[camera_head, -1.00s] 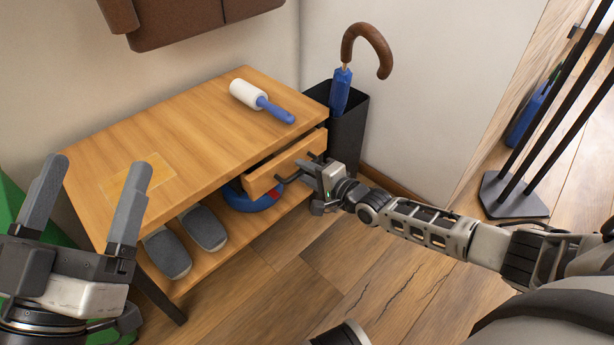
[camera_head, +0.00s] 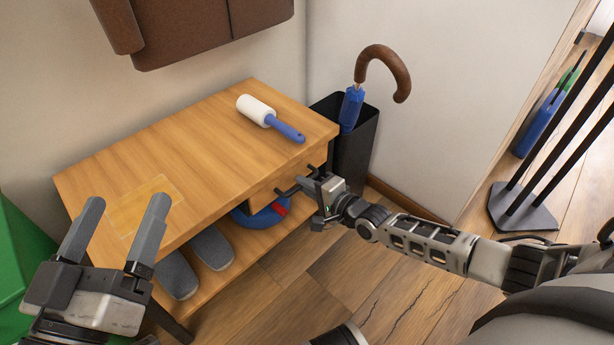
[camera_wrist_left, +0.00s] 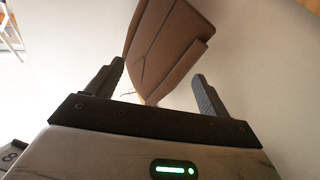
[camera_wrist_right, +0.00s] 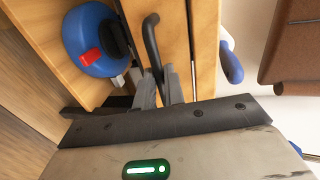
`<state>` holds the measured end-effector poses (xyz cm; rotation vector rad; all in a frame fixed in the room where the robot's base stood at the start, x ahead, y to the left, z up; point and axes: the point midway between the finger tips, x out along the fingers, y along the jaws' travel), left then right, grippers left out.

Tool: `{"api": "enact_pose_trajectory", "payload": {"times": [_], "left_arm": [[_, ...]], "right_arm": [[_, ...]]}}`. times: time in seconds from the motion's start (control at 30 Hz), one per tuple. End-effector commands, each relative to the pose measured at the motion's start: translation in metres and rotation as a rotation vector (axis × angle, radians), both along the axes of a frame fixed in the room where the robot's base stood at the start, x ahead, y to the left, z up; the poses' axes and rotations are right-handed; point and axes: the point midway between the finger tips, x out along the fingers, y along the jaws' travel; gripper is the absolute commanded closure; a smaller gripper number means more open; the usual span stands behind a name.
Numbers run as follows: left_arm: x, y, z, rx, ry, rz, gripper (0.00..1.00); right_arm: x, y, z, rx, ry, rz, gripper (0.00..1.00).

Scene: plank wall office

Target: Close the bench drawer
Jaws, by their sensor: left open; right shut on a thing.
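The wooden bench (camera_head: 200,140) stands against the wall, with its drawer (camera_head: 262,189) under the right end of the top. The drawer front looks about level with the bench's front edge; whether a small gap is left I cannot tell. My right gripper (camera_head: 304,184) is shut on the dark drawer handle, in front of the drawer. In the right wrist view the black bar handle (camera_wrist_right: 151,40) runs between the fingers (camera_wrist_right: 160,84). My left gripper (camera_head: 125,220) is open and empty, in front of the bench's left end.
A lint roller (camera_head: 268,117) with a blue handle lies on the bench top. Grey slippers (camera_head: 212,247) and a blue round thing (camera_head: 259,216) are on the lower shelf. A black bin (camera_head: 356,150) with an umbrella (camera_head: 352,105) stands right of the bench. A brown hanging item (camera_head: 190,30) is above.

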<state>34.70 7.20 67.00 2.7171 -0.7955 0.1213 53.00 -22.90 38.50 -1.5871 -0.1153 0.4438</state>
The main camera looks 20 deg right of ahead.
Motion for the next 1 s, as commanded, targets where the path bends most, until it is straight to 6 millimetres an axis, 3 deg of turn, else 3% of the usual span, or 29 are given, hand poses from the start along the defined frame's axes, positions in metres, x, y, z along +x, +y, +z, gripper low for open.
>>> {"api": "enact_pose_trajectory", "payload": {"times": [0.27,0.3,0.33,0.37,0.73,0.87,1.0], "left_arm": [[0.0,0.0,-0.001,-0.001,0.002,-0.001,0.2],[0.0,0.0,-0.001,-0.001,0.002,-0.001,0.2],[0.0,0.0,-0.001,-0.001,0.001,0.0,0.2],[0.0,0.0,-0.001,-0.001,0.001,0.0,0.2],[0.0,-0.001,0.002,-0.007,0.014,-0.007,0.2],[-0.01,-0.004,-0.018,-0.046,0.187,-0.025,0.2],[-0.023,-0.008,-0.035,-0.081,0.358,-0.048,0.2]], "right_arm": [[0.005,0.002,0.003,0.002,-0.007,-0.002,1.0],[0.005,0.002,0.003,0.003,-0.007,-0.002,0.78],[0.005,0.001,0.003,0.003,-0.007,-0.003,0.7],[0.005,0.001,0.003,0.003,-0.006,-0.003,0.69],[-0.003,-0.003,0.004,0.0,-0.003,-0.003,0.69],[-0.022,-0.009,0.01,-0.001,0.0,-0.003,0.69],[-0.052,-0.02,0.018,-0.001,0.002,-0.002,0.69]]}}
